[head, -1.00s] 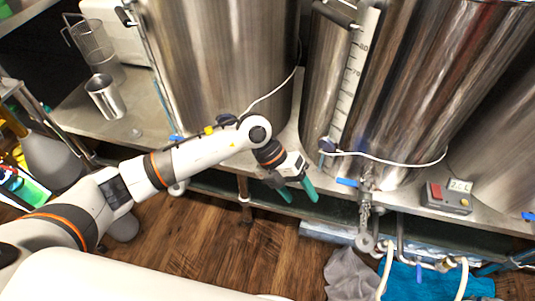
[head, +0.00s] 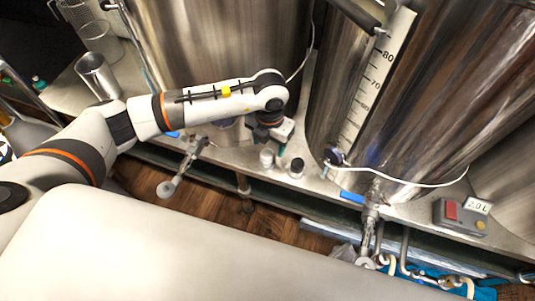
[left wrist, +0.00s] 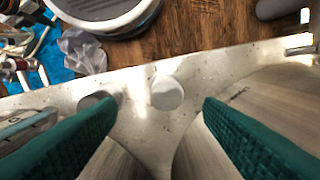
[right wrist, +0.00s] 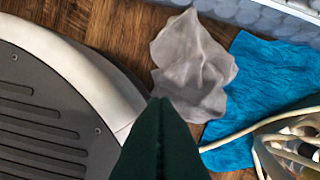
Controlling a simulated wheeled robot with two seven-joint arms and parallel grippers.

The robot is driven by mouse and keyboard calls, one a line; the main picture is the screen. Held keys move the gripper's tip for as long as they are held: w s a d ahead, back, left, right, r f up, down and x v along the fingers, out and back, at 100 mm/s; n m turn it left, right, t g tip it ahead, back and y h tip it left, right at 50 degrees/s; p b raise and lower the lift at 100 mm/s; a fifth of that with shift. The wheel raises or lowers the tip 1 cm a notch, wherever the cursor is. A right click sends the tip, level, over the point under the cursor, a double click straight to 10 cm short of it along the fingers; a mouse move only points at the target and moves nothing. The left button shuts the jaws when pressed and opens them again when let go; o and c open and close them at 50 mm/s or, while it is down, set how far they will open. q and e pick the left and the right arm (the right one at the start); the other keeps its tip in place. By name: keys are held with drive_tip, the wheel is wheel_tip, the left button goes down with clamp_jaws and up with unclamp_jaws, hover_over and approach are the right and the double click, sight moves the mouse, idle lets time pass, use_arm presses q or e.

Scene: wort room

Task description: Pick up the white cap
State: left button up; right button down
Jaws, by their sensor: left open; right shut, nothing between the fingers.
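The white cap (head: 267,158) stands on the metal shelf in front of the tanks in the head view. In the left wrist view the white cap (left wrist: 167,92) shows as a pale disc between the fingers, apart from both. My left gripper (head: 277,146) is over the shelf beside the cap, pointing down, open and empty; its green fingers also frame the left wrist view (left wrist: 160,104). A dark cap (head: 297,168) stands just right of the white one, partly hidden by a finger in the left wrist view (left wrist: 93,99). My right gripper (right wrist: 160,103) is shut and empty above the floor.
Tall steel tanks (head: 215,60) rise close behind the caps. A valve (head: 371,212) and a grey box with a display (head: 462,216) are to the right. A metal cup (head: 97,76) stands at left. A grey cloth (right wrist: 193,70) and blue cloth (right wrist: 255,90) lie below.

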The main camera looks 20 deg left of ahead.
sight(267, 153)
use_arm(q)
drive_tip(key=shift+f, duration=0.95)
drive_tip(key=f, duration=0.4)
drive_tip(key=shift+w+a+f+b, duration=0.1)
drive_tip(key=shift+a+b, duration=0.2)
drive_tip(key=shift+a, duration=0.05)
drive_tip(key=shift+f, duration=0.5)
drive_tip(key=c, duration=1)
drive_tip(key=shift+c, duration=0.2)
use_arm(e)
drive_tip(key=shift+w+r, duration=0.65)
drive_tip(key=shift+w, duration=0.15)
